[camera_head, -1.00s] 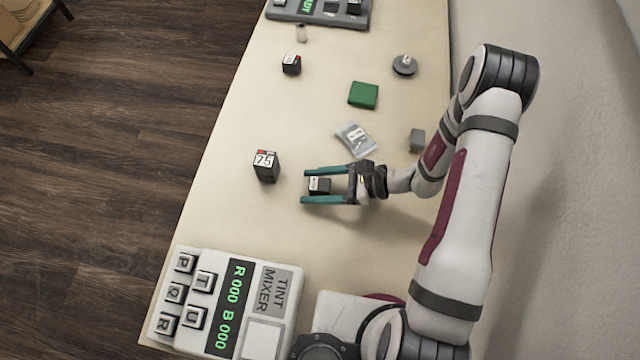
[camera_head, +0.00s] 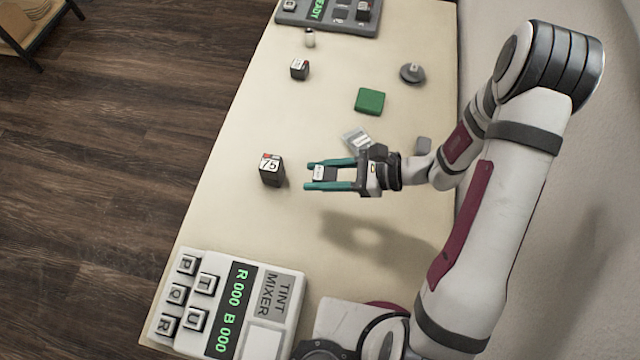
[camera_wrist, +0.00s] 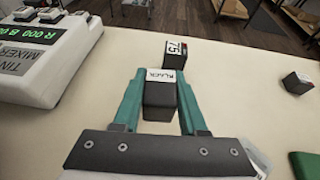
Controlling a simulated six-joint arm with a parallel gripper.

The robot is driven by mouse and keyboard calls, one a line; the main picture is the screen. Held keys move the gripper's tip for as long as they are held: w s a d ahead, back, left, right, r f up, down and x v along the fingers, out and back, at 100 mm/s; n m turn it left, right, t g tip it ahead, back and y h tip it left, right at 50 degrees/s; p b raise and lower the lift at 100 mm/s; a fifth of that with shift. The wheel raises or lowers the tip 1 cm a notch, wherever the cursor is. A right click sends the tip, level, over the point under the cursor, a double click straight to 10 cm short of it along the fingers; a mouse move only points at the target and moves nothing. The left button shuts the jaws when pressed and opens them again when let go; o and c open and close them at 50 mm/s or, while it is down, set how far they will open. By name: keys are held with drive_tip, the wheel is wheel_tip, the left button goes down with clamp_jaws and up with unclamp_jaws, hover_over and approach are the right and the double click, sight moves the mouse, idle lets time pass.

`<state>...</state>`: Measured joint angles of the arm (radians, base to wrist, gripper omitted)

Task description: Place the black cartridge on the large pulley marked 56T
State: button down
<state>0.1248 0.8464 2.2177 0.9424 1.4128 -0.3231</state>
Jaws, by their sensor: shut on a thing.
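My gripper (camera_head: 308,175) is shut on the black cartridge (camera_head: 320,174), and its teal fingers stand on either side of it. In the wrist view the cartridge (camera_wrist: 159,98) sits between the fingers (camera_wrist: 160,90), its white label reading BLACK. A shadow on the table below the arm shows it held above the surface. A grey round piece with a raised hub (camera_head: 412,73) lies at the back right, apart from my gripper. It looks like a pulley, but I cannot read any 56T mark on it.
A dark block marked 75 (camera_head: 271,170) stands just left of my gripper. A small dark block (camera_head: 299,69), a green block (camera_head: 369,101) and a clear packet (camera_head: 357,141) lie farther back. The tint mixer (camera_head: 225,303) is at the front; a grey device (camera_head: 328,14) is at the far end.

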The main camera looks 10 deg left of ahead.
wheel_tip(320, 180, up, 2)
drive_tip(key=shift+r, duration=0.2)
drive_tip(key=shift+w, duration=0.25)
drive_tip(key=w+d+f+m+t, duration=0.1)
drive_tip(key=w+m+t, duration=0.1)
drive_tip(key=w, duration=0.4)
drive_tip(key=w+d+f+m+t, duration=0.1)
drive_tip(key=w+d+f+t, duration=0.1)
drive_tip(key=w, duration=0.4)
wheel_tip(320, 180, up, 7)
drive_tip(key=m+t+h, duration=0.8)
drive_tip(key=m+t, duration=0.1)
drive_tip(key=m, duration=0.2)
hover_over(413, 64)
drive_tip(key=shift+t, duration=0.3)
wheel_tip(413, 64, down, 10)
drive_tip(key=shift+s, duration=0.1)
drive_tip(key=shift+f, duration=0.1)
drive_tip(key=shift+c, duration=2.2)
unclamp_jaws()
